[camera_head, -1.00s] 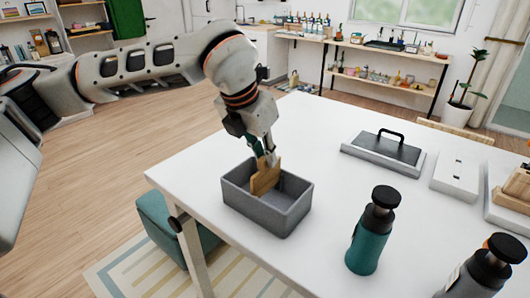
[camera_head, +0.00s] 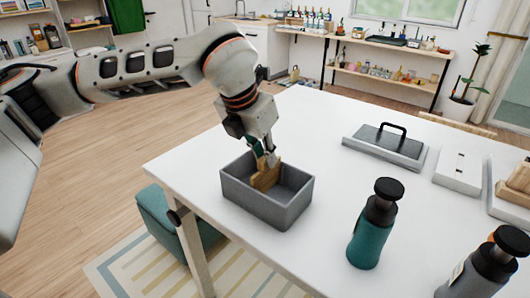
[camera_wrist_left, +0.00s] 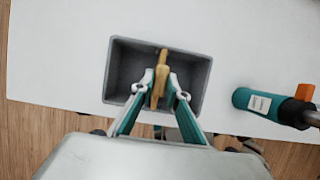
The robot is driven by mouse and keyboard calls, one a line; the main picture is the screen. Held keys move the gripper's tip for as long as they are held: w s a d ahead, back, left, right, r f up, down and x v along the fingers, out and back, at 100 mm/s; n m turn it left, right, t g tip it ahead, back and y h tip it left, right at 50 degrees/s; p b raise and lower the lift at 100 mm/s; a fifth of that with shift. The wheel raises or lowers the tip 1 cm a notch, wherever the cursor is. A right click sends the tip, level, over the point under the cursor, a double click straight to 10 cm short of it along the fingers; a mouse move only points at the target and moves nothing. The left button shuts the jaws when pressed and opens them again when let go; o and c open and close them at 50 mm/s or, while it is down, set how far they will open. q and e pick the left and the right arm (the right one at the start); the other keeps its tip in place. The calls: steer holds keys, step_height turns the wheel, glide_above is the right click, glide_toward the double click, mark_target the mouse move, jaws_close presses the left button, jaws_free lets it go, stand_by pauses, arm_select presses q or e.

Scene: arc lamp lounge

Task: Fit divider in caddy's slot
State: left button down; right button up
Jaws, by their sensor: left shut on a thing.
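The caddy (camera_head: 262,209) is a grey open box on the near left part of the white table. It also shows in the left wrist view (camera_wrist_left: 198,72). The divider (camera_head: 267,175) is a tan wooden board standing on edge, partly down inside the caddy near its middle. In the left wrist view the divider (camera_wrist_left: 160,78) runs across the box's short direction. My left gripper (camera_head: 266,153) is shut on the divider's upper part, above the caddy; its fingers also show in the left wrist view (camera_wrist_left: 158,95). The slots and the divider's lower edge are hidden. My right gripper is not in view.
A teal bottle with a black top (camera_head: 373,228) stands right of the caddy, and another bottle (camera_head: 482,272) stands at the lower right. A grey tray with a black handle (camera_head: 390,145) and a white block (camera_head: 459,172) lie further back. The table between is clear.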

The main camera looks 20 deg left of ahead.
arm_select(q)
steer(key=shift+f+b, duration=0.5)
steer(key=shift+f, duration=0.6)
steer(key=c, duration=1.9)
jaws_free()
steer(key=shift+r, duration=0.15)
steer(key=v, duration=1.2)
